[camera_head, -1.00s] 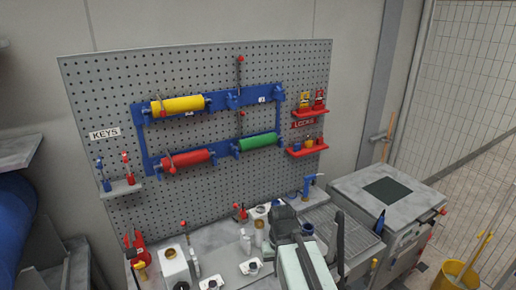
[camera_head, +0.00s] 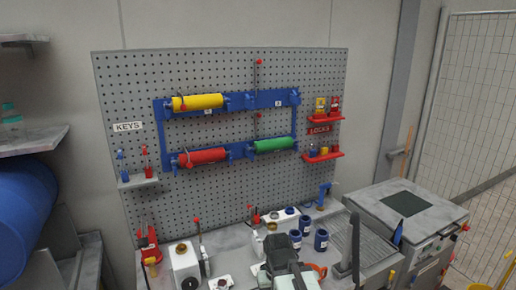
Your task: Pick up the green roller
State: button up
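The green roller (camera_head: 273,145) lies horizontally in the lower right part of the blue frame (camera_head: 226,154) on the pegboard. It is held between blue brackets and is in plain view. A red roller (camera_head: 203,156) is to its left, and a yellow roller (camera_head: 198,102) is on the upper bar. My gripper (camera_head: 279,252) appears as a dark part at the bottom centre, well below the green roller and apart from it. Its fingers cannot be made out clearly.
Red shelves with locks (camera_head: 323,155) are right of the green roller. A grey machine (camera_head: 405,205) stands at the right. The space in front of the roller looks clear.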

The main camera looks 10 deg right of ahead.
aim_at(283, 143)
jog(key=u, duration=3.6)
jog(key=k, duration=2.15)
jog(key=z, duration=0.95)
jog(key=i, duration=1)
jog(key=u, duration=0.1)
